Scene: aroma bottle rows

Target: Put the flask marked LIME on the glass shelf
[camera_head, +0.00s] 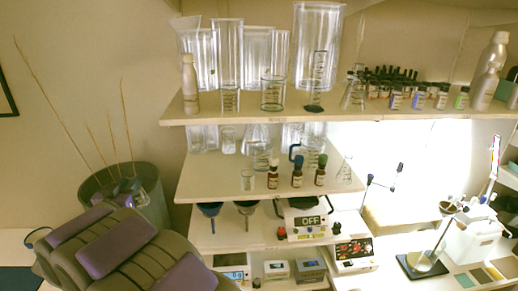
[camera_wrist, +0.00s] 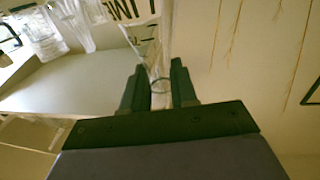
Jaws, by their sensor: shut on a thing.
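My gripper (camera_wrist: 161,88) is shut on the narrow neck of a clear glass flask (camera_wrist: 147,38) in the wrist view. Large dark letters, upside down and cut off by the top edge, fit LIME. The flask's body extends toward the picture's top and is partly out of frame. The top shelf (camera_head: 330,118) there holds tall clear vessels, beakers and small bottles. The shelf below (camera_head: 215,180) holds beakers and three dark bottles. I cannot tell which is meant by the glass shelf.
A grey bin (camera_head: 150,205) with thin sticks stands left of the shelves. A pale shelf with glassware (camera_wrist: 70,25) lies left of my gripper in the wrist view. A lower shelf holds funnels and an instrument reading OFF (camera_head: 307,220). The top shelf is crowded.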

